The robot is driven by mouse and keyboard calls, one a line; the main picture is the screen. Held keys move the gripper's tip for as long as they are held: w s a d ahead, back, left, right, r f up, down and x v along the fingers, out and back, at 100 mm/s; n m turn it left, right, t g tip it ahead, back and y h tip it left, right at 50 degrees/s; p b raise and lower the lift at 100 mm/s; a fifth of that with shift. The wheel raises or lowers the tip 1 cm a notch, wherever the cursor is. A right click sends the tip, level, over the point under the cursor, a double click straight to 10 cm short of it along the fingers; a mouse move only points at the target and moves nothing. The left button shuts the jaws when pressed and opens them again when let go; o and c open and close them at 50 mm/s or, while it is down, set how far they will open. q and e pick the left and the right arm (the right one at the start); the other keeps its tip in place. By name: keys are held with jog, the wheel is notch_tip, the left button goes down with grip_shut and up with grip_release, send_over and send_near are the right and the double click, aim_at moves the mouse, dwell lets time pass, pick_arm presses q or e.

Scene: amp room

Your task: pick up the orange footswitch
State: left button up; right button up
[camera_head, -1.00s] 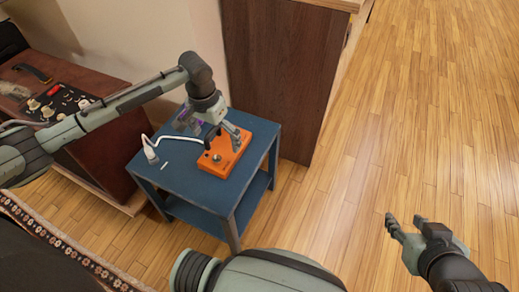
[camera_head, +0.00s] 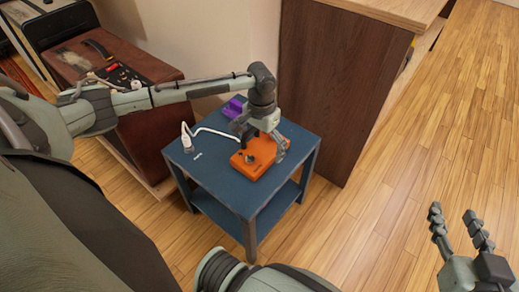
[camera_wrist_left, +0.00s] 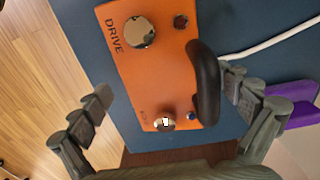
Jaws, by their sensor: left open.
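The orange footswitch (camera_head: 253,163) lies on the blue side table, and its word DRIVE and silver knob show in the left wrist view (camera_wrist_left: 160,65). My left gripper (camera_head: 262,148) is open just above the footswitch. In the left wrist view its fingers (camera_wrist_left: 165,115) spread on either side of the orange body, with no clear contact. My right gripper (camera_head: 462,228) is open and empty over the wooden floor at the right.
The blue table (camera_head: 217,183) also bears a small white bottle-like plug (camera_head: 187,138) with the white cable. A purple object (camera_head: 234,107) is behind my left gripper. A brown cabinet (camera_head: 335,85) stands close behind the table, a dark amp (camera_head: 140,120) to its left. Floor at right is clear.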

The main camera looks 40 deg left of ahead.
pick_arm(q)
jog(key=shift+f, duration=0.5)
jog(key=shift+c, duration=0.6)
jog(key=c, duration=1.4)
jog(key=shift+c, duration=1.3)
jog(key=shift+d+r, duration=0.1)
jog(key=shift+r, duration=0.05)
